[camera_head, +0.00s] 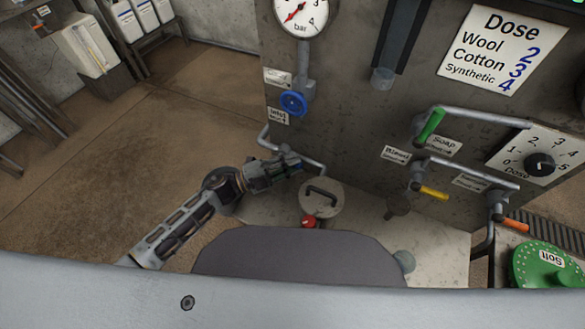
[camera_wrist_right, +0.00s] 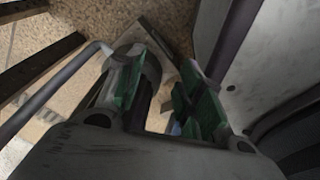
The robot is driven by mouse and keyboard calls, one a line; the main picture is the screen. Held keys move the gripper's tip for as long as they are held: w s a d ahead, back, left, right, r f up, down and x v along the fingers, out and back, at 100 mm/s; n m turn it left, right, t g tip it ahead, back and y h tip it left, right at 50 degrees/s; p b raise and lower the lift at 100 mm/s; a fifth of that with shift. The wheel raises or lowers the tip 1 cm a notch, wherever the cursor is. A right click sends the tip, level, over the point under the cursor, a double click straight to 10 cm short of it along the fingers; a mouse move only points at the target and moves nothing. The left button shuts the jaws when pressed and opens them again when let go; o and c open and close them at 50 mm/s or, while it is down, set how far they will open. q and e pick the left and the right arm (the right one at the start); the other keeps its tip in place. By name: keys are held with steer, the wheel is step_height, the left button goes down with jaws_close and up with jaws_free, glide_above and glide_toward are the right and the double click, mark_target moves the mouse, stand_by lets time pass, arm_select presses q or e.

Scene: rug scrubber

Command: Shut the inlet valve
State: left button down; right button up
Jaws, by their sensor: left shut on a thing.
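The blue round handwheel (camera_head: 293,103) of the inlet valve sits on the grey wall panel below the pressure gauge, with a label reading Inlet (camera_head: 279,116) at its lower left. My left gripper (camera_head: 292,163) is below the wheel and apart from it in the picture. It appears shut on the bent grey pipe (camera_head: 313,168), though its fingers hide the contact. My right gripper (camera_wrist_right: 166,72) shows in the right wrist view with green-padded fingers spread apart and no thing clearly between them. It is not identifiable in the head view.
The pressure gauge (camera_head: 302,14) reads bar. A round lid with a black handle (camera_head: 322,194) and a red knob (camera_head: 309,222) are right of my left gripper. Green (camera_head: 430,126), yellow (camera_head: 433,193) and orange (camera_head: 511,225) levers stand right. Open floor lies left.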

arm_select(q)
steer(key=shift+w+a+r+n+t+h+b, duration=0.15)
steer(key=shift+r+n+t+h+b, duration=0.15)
steer(key=shift+n, duration=0.3)
steer(key=shift+s+a+r+n+t+h+b, duration=0.1)
steer(key=shift+a+r+n+t+h+b, duration=0.1)
steer(key=shift+n+t+h+b, duration=0.3)
arm_select(e)
steer(key=shift+w+a+r, duration=0.1)
steer(key=shift+w+a, duration=0.35)
steer(key=shift+w, duration=0.3)
steer(key=shift+w+a+r, duration=0.1)
steer(key=shift+w+a, duration=0.3)
steer(key=shift+w, duration=0.35)
arm_select(q)
steer(key=shift+w, duration=0.1)
steer(key=c, duration=1.4)
jaws_free()
steer(key=shift+c, duration=0.2)
steer(key=shift+v, duration=6)
steer(key=shift+r, duration=0.2)
